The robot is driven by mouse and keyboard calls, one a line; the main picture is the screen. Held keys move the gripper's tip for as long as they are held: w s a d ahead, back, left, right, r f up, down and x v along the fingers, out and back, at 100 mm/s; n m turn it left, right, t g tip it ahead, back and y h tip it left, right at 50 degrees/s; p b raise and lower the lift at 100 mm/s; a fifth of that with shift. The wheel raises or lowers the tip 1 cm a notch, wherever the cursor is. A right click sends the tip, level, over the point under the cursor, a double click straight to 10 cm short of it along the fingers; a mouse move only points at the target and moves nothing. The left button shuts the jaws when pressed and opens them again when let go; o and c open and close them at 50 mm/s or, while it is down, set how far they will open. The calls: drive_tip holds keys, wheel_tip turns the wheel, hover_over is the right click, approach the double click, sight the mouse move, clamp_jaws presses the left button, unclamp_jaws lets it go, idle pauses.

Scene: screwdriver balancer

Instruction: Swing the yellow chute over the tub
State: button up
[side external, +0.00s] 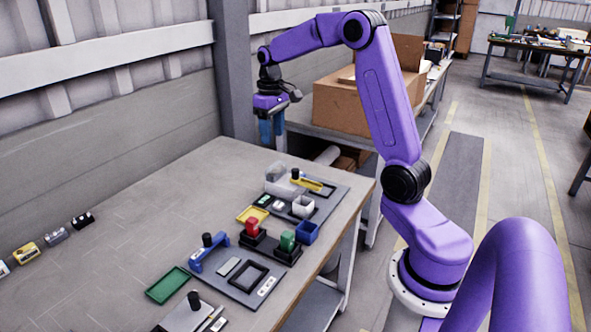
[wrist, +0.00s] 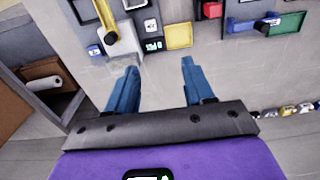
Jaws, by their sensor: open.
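The yellow chute (side external: 315,186) is a narrow bar with a black knob (side external: 295,174) at one end, on a dark board on the table. It points right and forward from the knob; the wrist view shows it (wrist: 105,18) at the top left. Beside its knob end stands a pale grey box (side external: 277,180). A small white open container (side external: 303,207) stands in front of the chute, apart from it. I cannot tell which of these two is the tub. My gripper (side external: 272,143) is open and empty, pointing down, behind the board and above it; its blue fingers (wrist: 158,67) touch nothing.
A yellow tray (side external: 252,215) and a blue bin (side external: 306,232) are near the board. Red (side external: 252,227) and green (side external: 288,240) blocks stand in front. Another board holds a blue arm (side external: 208,252). The table's left is mostly clear. Cardboard boxes (side external: 340,105) are behind.

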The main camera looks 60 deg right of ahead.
sight(295, 170)
drive_tip(key=d+f+m, duration=0.1)
drive_tip(key=d+m, duration=0.2)
drive_tip(key=d, duration=0.9)
wheel_tip(295, 170, down, 17)
drive_tip(key=shift+s+a+f, duration=0.15)
clamp_jaws()
